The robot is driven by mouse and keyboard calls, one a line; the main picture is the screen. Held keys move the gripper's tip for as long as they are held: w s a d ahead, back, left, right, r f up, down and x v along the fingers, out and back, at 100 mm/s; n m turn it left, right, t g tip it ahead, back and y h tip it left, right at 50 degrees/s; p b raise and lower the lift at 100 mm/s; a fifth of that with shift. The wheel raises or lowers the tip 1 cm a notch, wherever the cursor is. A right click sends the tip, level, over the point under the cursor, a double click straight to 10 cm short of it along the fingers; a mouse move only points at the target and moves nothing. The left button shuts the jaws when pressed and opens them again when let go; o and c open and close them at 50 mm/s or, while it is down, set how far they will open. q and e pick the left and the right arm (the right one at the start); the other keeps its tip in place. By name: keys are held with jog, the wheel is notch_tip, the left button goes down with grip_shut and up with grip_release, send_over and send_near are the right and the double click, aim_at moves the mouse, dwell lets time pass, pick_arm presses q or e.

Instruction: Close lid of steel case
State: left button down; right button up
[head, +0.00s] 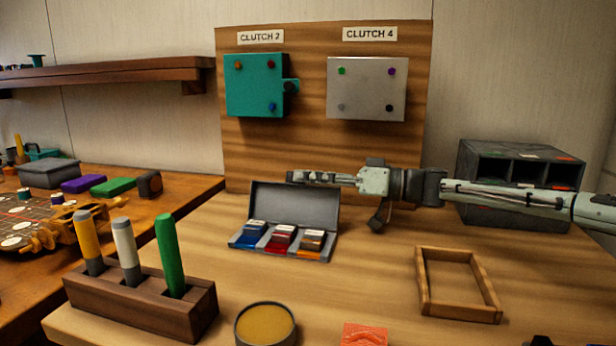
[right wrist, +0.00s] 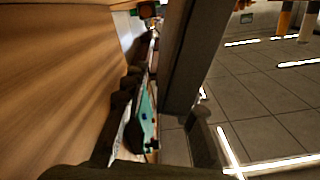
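The grey steel case (head: 333,246) stands on the table in the head view. Its lid (head: 295,207) is open, standing up at the back and leaning slightly away. Red, blue and brown-orange items lie in the case's compartments. My right gripper (head: 300,177) reaches in from the right, level, at the lid's top edge. It appears just above or behind that edge; I cannot tell whether it touches. Its fingers are seen side-on, so their opening is unclear. The right wrist view is blurred and shows no clear grasp. My left gripper is not in view.
A wooden pen block (head: 140,300), a round tin (head: 265,325) and an orange-red block (head: 364,335) stand in front. A wooden frame (head: 425,285) lies to the right, with a dark compartment box (head: 480,212) behind. The clutch board (head: 310,150) rises behind the case.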

jog(key=shift+w+a, duration=0.1)
jog(key=shift+a, duration=0.2)
grip_shut()
